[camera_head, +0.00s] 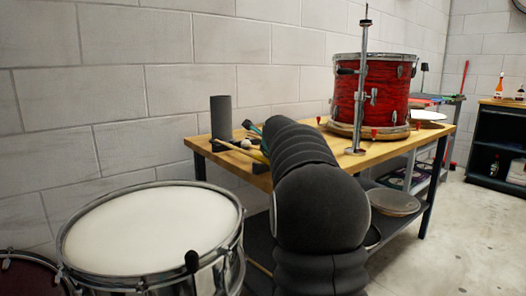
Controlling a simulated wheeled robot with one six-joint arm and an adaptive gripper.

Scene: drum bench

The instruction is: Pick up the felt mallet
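A small off-white round head (246,143), which looks like the felt mallet, lies at the left end of the wooden workbench (408,143). Pale and yellow sticks lie close around it, and I cannot tell which shaft belongs to it. My dark arm reaches from the lower middle of the picture toward that end of the bench and covers part of the sticks.
A dark grey cylinder (221,118) stands upright at the bench's left end. A red drum (386,88) and a metal stand (362,85) occupy the bench's middle and right. A large white-headed drum (150,228) stands at front left. Floor at right is clear.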

